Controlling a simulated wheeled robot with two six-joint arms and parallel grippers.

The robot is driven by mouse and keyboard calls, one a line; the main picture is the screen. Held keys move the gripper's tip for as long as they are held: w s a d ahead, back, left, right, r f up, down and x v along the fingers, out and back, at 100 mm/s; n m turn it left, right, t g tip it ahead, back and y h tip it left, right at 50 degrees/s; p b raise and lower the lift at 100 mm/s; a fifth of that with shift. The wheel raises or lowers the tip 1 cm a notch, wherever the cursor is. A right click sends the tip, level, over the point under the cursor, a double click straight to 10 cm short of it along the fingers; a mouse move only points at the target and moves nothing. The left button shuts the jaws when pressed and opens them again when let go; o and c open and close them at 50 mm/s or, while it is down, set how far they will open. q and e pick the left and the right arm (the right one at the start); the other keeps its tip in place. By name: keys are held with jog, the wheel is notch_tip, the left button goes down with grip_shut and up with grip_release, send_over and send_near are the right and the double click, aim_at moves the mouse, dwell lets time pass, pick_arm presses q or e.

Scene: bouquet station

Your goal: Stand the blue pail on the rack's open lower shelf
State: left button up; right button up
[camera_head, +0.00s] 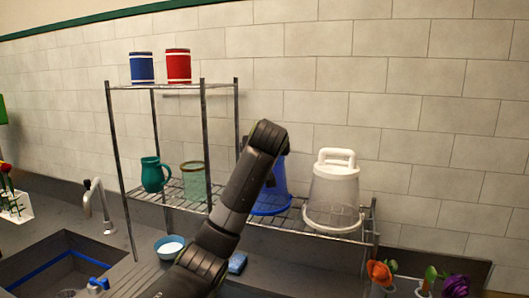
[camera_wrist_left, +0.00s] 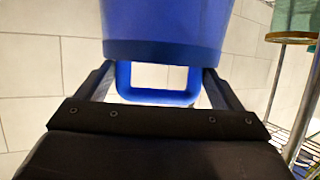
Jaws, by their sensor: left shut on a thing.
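The blue pail (camera_head: 271,194) is at the rack's lower shelf (camera_head: 290,222), between the green glass jar and the white pail. My arm hides much of its left side and top. I cannot tell whether its base touches the shelf. In the left wrist view the blue pail (camera_wrist_left: 168,22) fills the top, with its loop handle between the fingers of my left gripper (camera_wrist_left: 158,82). The gripper is shut on the handle. In the head view my arm mostly hides this gripper. My right gripper is not in view.
A white pail (camera_head: 334,190) stands close on the right. A teal mug (camera_head: 154,175) and green glass jar (camera_head: 194,182) are left on the lower shelf. Blue (camera_head: 142,68) and red (camera_head: 178,66) canisters stand on top. A bowl (camera_head: 170,247), sink (camera_head: 60,265) and flowers (camera_head: 381,272) are below.

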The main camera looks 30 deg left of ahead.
pick_arm(q)
jog(key=shift+a+f, duration=0.1)
jog(key=shift+f, duration=0.4)
jog(key=o, duration=1)
jog(key=shift+f, duration=0.2)
jog(key=shift+o, duration=1.2)
jog(key=shift+r, duration=0.1)
